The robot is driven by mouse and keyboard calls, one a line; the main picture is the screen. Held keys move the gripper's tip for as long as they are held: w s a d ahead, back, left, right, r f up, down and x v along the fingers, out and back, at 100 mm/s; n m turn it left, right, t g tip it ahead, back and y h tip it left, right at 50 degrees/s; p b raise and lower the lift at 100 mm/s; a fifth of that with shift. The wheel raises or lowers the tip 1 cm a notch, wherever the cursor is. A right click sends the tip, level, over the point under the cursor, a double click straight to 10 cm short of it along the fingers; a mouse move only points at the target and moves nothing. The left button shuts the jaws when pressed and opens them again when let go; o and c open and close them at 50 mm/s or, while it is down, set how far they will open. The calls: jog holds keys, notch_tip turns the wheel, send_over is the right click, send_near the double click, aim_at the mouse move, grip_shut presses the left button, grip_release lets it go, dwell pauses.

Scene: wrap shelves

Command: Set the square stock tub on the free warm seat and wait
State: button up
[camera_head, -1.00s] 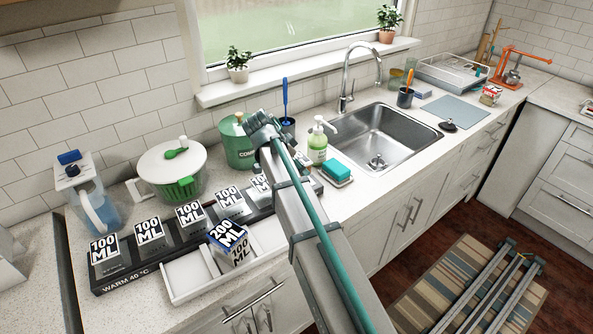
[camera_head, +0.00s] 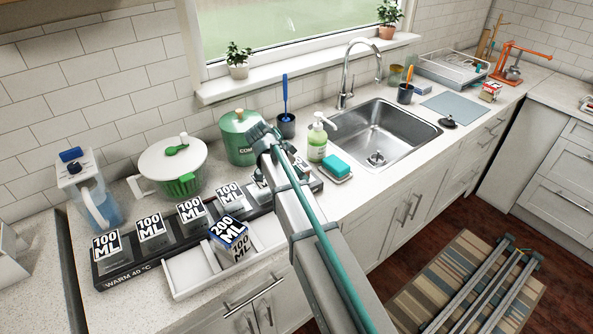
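A long dark warmer (camera_head: 123,277) marked "WARM 40 °C" holds a row of grey tubs labelled 100 ML, such as the leftmost one (camera_head: 107,247). My arm hides part of its right end, so I cannot tell which seat is free. A tub with a blue 200 ML label (camera_head: 228,232) is at the white divided tray (camera_head: 190,270) in front of the warmer. A 100 ML label (camera_head: 241,247) shows just below it; I cannot tell whether the two are stacked. My arm reaches over the warmer's right part. My gripper's fingers are hidden.
Behind the warmer stand a salad spinner (camera_head: 172,167), a green canister (camera_head: 239,138) and a water jug (camera_head: 88,195). Counter left of the warmer is mostly clear.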

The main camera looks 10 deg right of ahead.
jog(key=shift+o, duration=1.2)
jog(key=shift+r, duration=0.2)
jog(key=b+v, duration=0.2)
jog(key=v, duration=1)
jog(key=shift+b, duration=0.4)
